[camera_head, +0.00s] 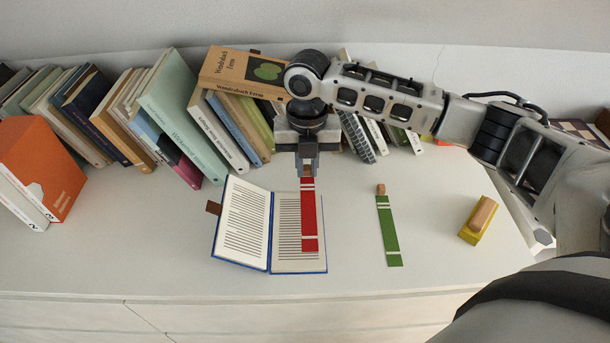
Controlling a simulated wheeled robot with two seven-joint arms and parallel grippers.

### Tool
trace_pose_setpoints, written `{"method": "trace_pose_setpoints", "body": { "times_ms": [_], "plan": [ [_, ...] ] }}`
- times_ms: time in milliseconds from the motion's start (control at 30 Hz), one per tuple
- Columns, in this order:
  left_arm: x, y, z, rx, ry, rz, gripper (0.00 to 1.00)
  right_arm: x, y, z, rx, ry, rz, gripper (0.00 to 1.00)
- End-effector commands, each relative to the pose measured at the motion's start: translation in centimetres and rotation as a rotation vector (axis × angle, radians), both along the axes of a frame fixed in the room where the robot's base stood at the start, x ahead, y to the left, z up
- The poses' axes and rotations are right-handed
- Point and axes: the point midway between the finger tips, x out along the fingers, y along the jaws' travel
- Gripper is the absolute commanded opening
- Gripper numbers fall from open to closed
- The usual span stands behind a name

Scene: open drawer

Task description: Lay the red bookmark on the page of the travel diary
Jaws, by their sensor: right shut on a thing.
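The open travel diary (240,228) lies on the white surface with a blue cover and printed pages. The red bookmark (309,218) with white stripes is in front of its right page. My right gripper (307,174) is shut on the brown top end of the red bookmark, at the far edge of the diary. The bookmark hangs from the jaws toward the near edge of the page. I cannot tell whether it touches the page. My left gripper is not in view.
A green bookmark (388,232) lies right of the diary. A yellow block with a wooden piece (478,220) sits farther right. Leaning books (181,115) line the back, and an orange book (42,168) stands at left.

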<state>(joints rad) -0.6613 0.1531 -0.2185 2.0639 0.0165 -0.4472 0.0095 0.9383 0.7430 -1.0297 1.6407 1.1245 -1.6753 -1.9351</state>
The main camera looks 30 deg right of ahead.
Motion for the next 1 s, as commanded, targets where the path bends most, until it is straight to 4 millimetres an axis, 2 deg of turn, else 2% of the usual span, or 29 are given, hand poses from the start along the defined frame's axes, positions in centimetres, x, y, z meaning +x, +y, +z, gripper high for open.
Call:
{"method": "trace_pose_setpoints", "body": {
  "times_ms": [233,467,800,833,900,1000],
  "plan": [
    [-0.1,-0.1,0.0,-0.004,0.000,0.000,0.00,1.2,-0.2,-1.5,0.000,0.001,-0.002,0.00],
    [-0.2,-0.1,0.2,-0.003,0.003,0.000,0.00,1.2,-0.2,-4.4,0.000,0.001,0.000,0.00],
    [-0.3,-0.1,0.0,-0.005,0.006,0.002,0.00,1.2,-0.2,-4.8,0.000,0.000,0.000,0.00],
    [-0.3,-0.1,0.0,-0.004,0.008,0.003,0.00,1.2,-0.2,-4.8,0.000,-0.001,0.000,0.17],
    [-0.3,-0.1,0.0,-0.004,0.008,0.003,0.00,1.2,-0.2,-4.8,0.000,-0.001,0.000,0.36],
    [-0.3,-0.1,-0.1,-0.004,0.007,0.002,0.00,1.2,-0.2,-4.8,0.000,-0.001,0.000,0.36]
  ]
}}
